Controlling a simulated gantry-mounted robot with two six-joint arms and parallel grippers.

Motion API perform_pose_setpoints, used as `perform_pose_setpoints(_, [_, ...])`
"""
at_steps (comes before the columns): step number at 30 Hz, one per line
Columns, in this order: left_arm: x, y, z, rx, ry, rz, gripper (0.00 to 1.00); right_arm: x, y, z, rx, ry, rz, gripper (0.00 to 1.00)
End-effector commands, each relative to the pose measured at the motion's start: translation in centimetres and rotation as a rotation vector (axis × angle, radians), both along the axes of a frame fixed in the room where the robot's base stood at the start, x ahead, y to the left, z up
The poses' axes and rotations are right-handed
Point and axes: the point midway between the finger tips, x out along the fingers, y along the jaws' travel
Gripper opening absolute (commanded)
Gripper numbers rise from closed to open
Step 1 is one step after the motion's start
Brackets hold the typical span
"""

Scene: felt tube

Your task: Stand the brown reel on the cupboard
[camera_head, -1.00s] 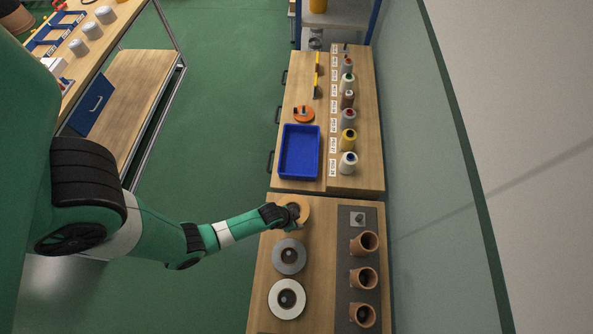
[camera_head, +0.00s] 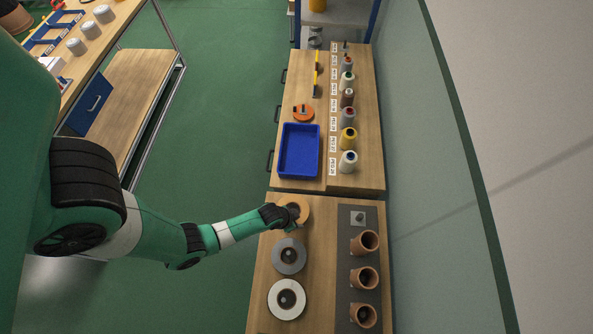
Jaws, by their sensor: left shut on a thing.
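The brown reel (camera_head: 301,205), a tan ring-like disc, is at the far left end of the near wooden top (camera_head: 322,230). My left gripper (camera_head: 290,215) is shut on the brown reel, at its left side, and partly covers it. I cannot tell whether the reel touches the top. A second wooden-topped cupboard (camera_head: 313,186) with dark handles stands just beyond, across a narrow gap. My right gripper is not in view.
A grey reel (camera_head: 277,256) and a white reel (camera_head: 274,300) lie nearer. Brown clay tubes (camera_head: 358,279) lie on a dark strip at right. The far top holds a blue tray (camera_head: 299,150), an orange disc (camera_head: 303,112) and several thread cones (camera_head: 348,161).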

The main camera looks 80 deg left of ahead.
Motion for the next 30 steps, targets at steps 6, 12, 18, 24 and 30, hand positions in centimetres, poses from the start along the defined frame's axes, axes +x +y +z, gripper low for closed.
perform_pose_setpoints(6, [0.1, 0.0, -1.0, 0.0, -0.002, 0.0, 0.0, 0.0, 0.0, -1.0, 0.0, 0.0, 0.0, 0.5])
perform_pose_setpoints(12, [0.1, 0.0, -1.8, 0.0, -0.002, 0.0, 0.0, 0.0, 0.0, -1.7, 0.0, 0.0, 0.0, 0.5])
perform_pose_setpoints(18, [0.1, 0.0, -2.6, 0.0, -0.002, 0.0, 0.0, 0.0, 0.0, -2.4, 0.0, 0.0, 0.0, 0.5])
perform_pose_setpoints(24, [0.1, 0.0, -2.8, 0.0, -0.002, 0.0, 0.0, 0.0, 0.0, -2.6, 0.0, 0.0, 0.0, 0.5])
perform_pose_setpoints(30, [0.1, 0.0, -2.8, 0.0, -0.002, 0.0, 0.53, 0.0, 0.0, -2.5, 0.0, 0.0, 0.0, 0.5])
